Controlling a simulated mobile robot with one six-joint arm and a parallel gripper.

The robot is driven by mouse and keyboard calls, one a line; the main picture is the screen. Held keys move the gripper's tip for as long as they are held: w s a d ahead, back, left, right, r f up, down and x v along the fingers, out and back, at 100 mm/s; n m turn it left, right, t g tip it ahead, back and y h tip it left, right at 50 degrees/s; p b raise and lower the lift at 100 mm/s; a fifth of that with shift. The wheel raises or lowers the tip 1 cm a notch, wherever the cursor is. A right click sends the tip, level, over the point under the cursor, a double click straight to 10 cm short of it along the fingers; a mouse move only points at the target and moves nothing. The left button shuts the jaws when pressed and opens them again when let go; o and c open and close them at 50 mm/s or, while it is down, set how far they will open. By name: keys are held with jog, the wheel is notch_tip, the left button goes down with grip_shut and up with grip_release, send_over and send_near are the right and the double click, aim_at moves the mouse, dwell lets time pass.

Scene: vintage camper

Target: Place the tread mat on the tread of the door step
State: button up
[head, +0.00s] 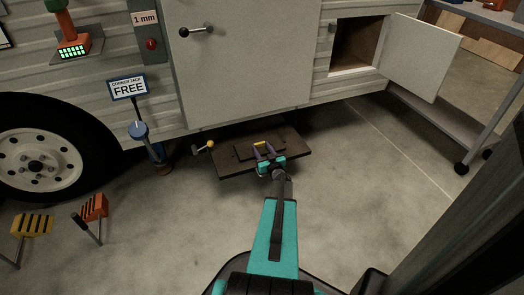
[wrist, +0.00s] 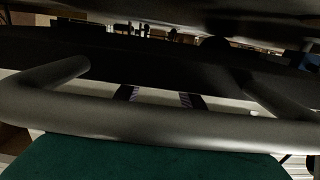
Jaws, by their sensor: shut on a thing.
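The door step (head: 228,167) is a brown, flat tread sticking out below the camper door. The tread mat (head: 246,149) shows as a smaller dark rectangle over the middle of the tread, with a small yellow piece near its middle. My gripper (head: 264,150) is over the mat and shut on it, seemingly at the yellow piece. The arm and gripper hide part of the mat, and I cannot tell whether it touches the tread. In the wrist view, the gripper fingers (wrist: 158,97) reach toward a wide dark surface; a thick grey bar crosses in front.
A closed door (head: 250,65) is above the step. A hatch door (head: 420,55) hangs open at right. Chocks (head: 93,207) lie by the wheel.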

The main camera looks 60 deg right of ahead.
jog(key=shift+f, duration=0.1)
dwell(0.3)
jog(key=o, duration=1.2)
jog(key=shift+s+a+r, duration=0.1)
jog(key=shift+s+r, duration=0.1)
jog(key=p+v, duration=0.3)
jog(key=v, duration=0.8)
jog(key=shift+s+a+f+p, duration=0.15)
jog(key=shift+s+a+p, duration=0.05)
jog(key=shift+p, duration=0.2)
